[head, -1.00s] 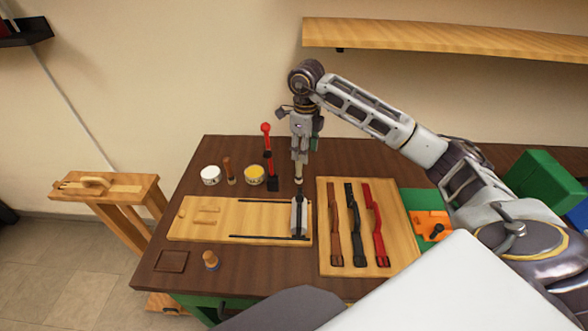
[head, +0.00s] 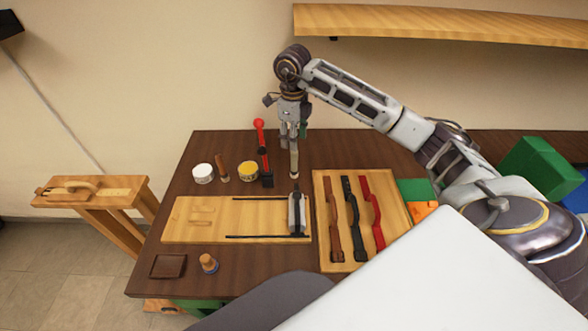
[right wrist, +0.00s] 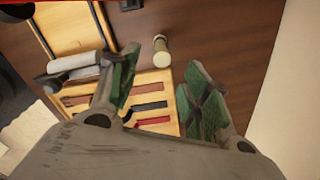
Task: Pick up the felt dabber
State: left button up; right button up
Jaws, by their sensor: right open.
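A slim pale cylinder (head: 294,163), which looks like the felt dabber, stands upright on the dark table behind the wooden boards. In the right wrist view the cylinder (right wrist: 161,51) shows between and beyond the green finger pads, with a cream end towards the camera. My right gripper (head: 292,140) is above it, pointing down. In the wrist view the right gripper (right wrist: 160,88) is open with nothing held between its fingers. Whether the fingertips reach down beside the cylinder's top is hard to tell. My left gripper is not in view.
Left of the cylinder stand a red-topped tool (head: 260,130), a yellow tin (head: 248,171), a brown peg (head: 222,168) and a white jar (head: 203,173). In front are a long board (head: 180,222) and a strap board (head: 322,190). A shelf (head: 430,25) is above.

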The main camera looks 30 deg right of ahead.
aim_at(294, 154)
notch_tip(294, 154, down, 8)
jog(key=shift+d+r+p, duration=0.1)
jog(key=shift+r+p, duration=0.05)
jog(key=shift+p, duration=0.25)
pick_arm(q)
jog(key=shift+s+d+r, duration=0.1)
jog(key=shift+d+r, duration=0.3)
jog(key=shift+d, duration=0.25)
pick_arm(e)
jog(key=shift+f, duration=0.45)
jog(key=shift+f, duration=0.1)
jog(key=shift+f+p, duration=0.35)
jog(key=shift+f, duration=0.55)
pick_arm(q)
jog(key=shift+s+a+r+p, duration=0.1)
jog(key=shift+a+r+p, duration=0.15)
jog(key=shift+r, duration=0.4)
pick_arm(e)
jog(key=shift+w+f, duration=0.1)
jog(key=shift+f, duration=1.5)
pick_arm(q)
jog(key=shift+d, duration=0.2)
pick_arm(e)
jog(key=shift+d, duration=0.1)
grip_shut()
